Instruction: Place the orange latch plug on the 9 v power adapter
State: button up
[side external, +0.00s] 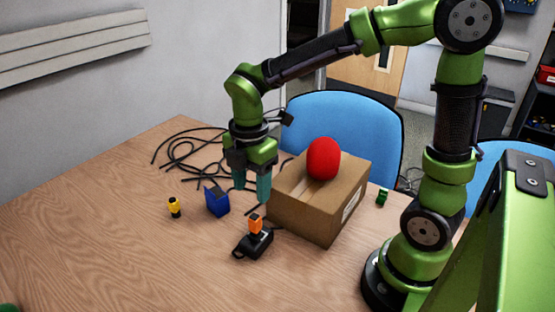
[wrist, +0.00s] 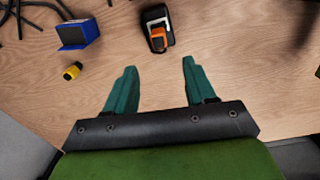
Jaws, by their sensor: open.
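The orange latch plug (side external: 255,226) stands upright on the black 9 V power adapter (side external: 250,246), which lies on the table in front of the cardboard box. In the wrist view the orange plug (wrist: 158,41) shows over one end of the adapter (wrist: 155,16), seemingly resting on it. My gripper (side external: 251,192) is open and empty, with its teal fingers pointing down. It is above the table, behind the plug and clear of it. In the wrist view the plug lies beyond the gap between the open fingers (wrist: 159,66).
Black cables (side external: 185,147) lie behind. A small green piece (side external: 382,196) is right of the box. The front-left table is clear.

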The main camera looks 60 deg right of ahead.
jog(key=s+d+r+m+t+y, duration=0.1)
jog(key=s+d+r+m+t, duration=0.1)
jog(key=m, duration=0.8)
jog(key=s+d+r+m+t+y, duration=0.1)
jog(key=s+r+m+t, duration=0.4)
jog(key=m, duration=0.6)
jog(key=shift+s+d+r+m, duration=0.3)
jog(key=shift+s+d, duration=0.5)
jog(key=shift+s, duration=0.1)
